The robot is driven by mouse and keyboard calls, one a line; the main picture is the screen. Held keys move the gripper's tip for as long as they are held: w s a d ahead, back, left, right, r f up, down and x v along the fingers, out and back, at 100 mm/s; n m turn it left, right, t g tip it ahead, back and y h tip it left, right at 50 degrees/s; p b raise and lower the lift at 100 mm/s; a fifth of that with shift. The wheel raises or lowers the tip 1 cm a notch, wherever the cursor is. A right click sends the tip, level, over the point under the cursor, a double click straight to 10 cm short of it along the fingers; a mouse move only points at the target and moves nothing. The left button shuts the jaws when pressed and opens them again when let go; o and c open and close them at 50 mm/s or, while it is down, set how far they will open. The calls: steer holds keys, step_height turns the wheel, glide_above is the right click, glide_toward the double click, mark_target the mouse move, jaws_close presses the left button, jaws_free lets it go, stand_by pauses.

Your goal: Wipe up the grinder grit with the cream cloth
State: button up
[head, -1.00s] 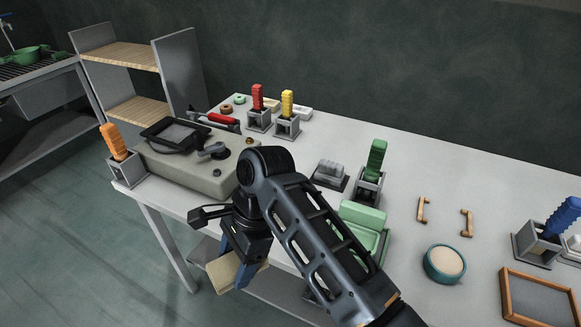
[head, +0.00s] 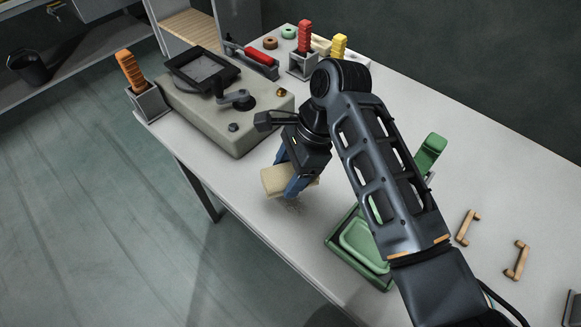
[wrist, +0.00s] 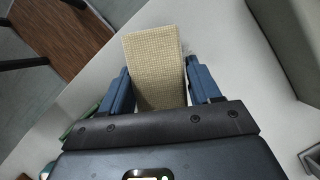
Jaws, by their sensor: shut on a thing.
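The cream cloth (head: 276,182) is a folded, waffle-textured pad. My gripper (head: 290,178) is shut on it, with a blue finger on either side. In the wrist view the cloth (wrist: 157,70) sticks out between the fingers, over the pale tabletop. The grinder grit (head: 297,208) is a faint dark speckled patch on the table, just below and right of the cloth in the head view. Part of it may be hidden by the cloth and gripper. The cloth is low over the table; I cannot tell whether it touches.
A grey machine block (head: 225,115) with a crank stands behind and left of the gripper. A green tray (head: 335,240) lies to the right, partly behind my arm. An orange-handled tool (head: 132,70) stands in a holder at the left. The table's front edge is close to the cloth.

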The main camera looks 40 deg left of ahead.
steer(key=shift+r+p, duration=0.25)
steer(key=shift+p, duration=0.65)
steer(key=shift+f+b, duration=1.2)
steer(key=shift+f, duration=1.65)
steer(key=shift+r+p, duration=0.15)
steer(key=shift+p, duration=0.75)
steer(key=shift+w+a+f+b, duration=0.1)
steer(key=shift+a+f+b, duration=0.1)
steer(key=shift+a+b, duration=1.15)
steer(key=shift+a+r, duration=0.1)
steer(key=shift+a, duration=0.85)
steer(key=shift+f, duration=0.95)
